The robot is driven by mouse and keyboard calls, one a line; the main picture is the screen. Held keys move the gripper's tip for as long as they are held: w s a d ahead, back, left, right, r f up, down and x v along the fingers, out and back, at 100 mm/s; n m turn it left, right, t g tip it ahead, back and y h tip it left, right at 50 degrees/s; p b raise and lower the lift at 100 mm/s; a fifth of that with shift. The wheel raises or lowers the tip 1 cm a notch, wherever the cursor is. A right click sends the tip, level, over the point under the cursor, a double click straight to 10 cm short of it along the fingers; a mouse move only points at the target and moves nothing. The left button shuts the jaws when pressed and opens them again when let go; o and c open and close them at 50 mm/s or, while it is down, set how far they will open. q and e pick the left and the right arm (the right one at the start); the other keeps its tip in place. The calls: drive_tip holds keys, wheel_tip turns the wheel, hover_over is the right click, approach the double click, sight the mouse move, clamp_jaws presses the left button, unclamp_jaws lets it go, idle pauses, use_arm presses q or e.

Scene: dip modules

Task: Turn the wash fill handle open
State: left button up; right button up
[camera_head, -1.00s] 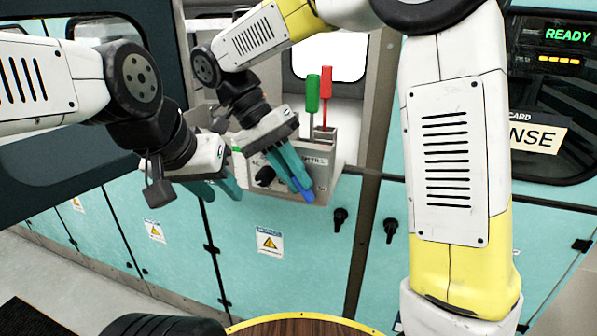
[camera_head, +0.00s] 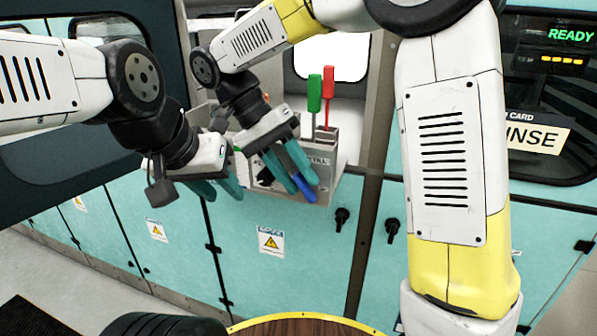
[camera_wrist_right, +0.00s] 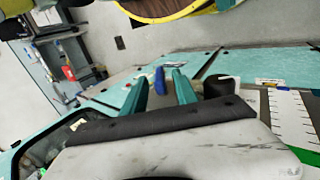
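The wash fill handle appears to be the blue lever (camera_head: 304,188) low on the front of a grey box (camera_head: 322,196); the box's label is partly covered. My right gripper (camera_head: 299,187) is in front of the box with its two teal fingers spread. In the right wrist view the blue lever (camera_wrist_right: 159,80) shows between the fingers, with a gap on each side. The fingers and wrist hide part of the lever and box front. My left gripper (camera_head: 224,191) is open and empty, left of the box.
A green handle (camera_head: 314,92) and a red handle (camera_head: 328,84) stand upright on the box. A black knob (camera_head: 264,176) on its front is partly hidden by the right fingers. Teal cabinet doors with black latches (camera_head: 342,218) lie below. A READY display (camera_head: 569,36) is at right.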

drive_tip(key=v, duration=0.7)
drive_tip(key=shift+a+r, duration=0.15)
drive_tip(key=shift+r, duration=0.1)
